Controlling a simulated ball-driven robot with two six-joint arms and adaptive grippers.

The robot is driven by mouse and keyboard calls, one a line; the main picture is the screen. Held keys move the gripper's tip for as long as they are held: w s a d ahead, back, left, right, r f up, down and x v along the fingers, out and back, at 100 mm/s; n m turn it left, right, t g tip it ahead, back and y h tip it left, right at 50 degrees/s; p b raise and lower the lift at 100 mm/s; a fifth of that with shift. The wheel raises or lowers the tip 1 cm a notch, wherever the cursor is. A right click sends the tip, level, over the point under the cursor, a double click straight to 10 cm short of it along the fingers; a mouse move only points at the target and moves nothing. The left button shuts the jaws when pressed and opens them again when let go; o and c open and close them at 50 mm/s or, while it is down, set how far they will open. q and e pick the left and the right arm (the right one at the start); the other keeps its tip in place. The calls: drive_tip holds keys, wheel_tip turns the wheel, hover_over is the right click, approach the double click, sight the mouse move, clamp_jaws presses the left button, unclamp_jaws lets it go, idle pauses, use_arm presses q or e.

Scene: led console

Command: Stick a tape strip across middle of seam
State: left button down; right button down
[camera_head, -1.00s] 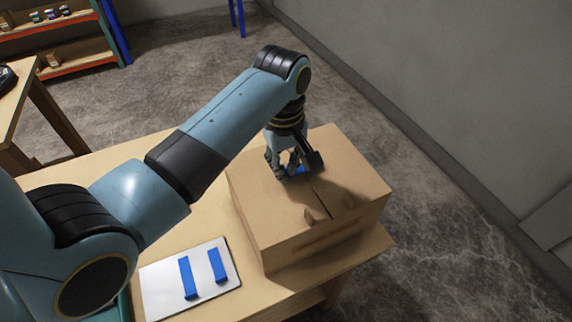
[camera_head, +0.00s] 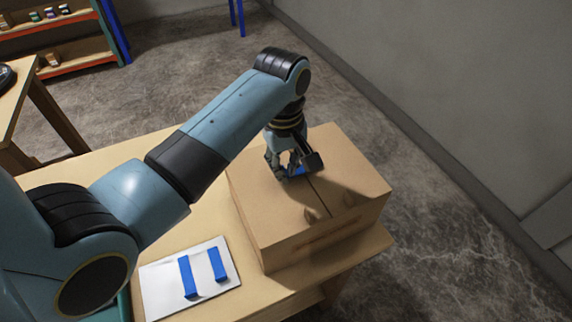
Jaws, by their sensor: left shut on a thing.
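A closed cardboard box (camera_head: 258,221) stands on the wooden table. Its seam (camera_head: 320,192) runs across the top. My left gripper (camera_head: 292,174) points down over the box top, beside the seam and toward its far part. It is shut on a blue tape strip (camera_head: 293,170), which is mostly hidden by the fingers. I cannot tell whether the strip touches the cardboard. Two more blue strips, one on the left (camera_head: 188,277) and one on the right (camera_head: 218,264), lie on a white sheet (camera_head: 160,285) near the front of the table. My right gripper is not in view.
The table (camera_head: 130,165) has free room left of the box, behind my left arm. A second table (camera_head: 40,95) and a shelf (camera_head: 75,60) with small jars stand at the far left. A grey wall (camera_head: 430,80) is on the right.

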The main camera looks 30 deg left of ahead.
use_arm(q)
drive_tip(key=shift+f, duration=0.55)
idle(0.4)
drive_tip(key=c, duration=1.4)
unclamp_jaws()
drive_tip(key=shift+r, duration=0.1)
wheel_tip(320, 180, up, 12)
drive_tip(key=shift+s, duration=0.15)
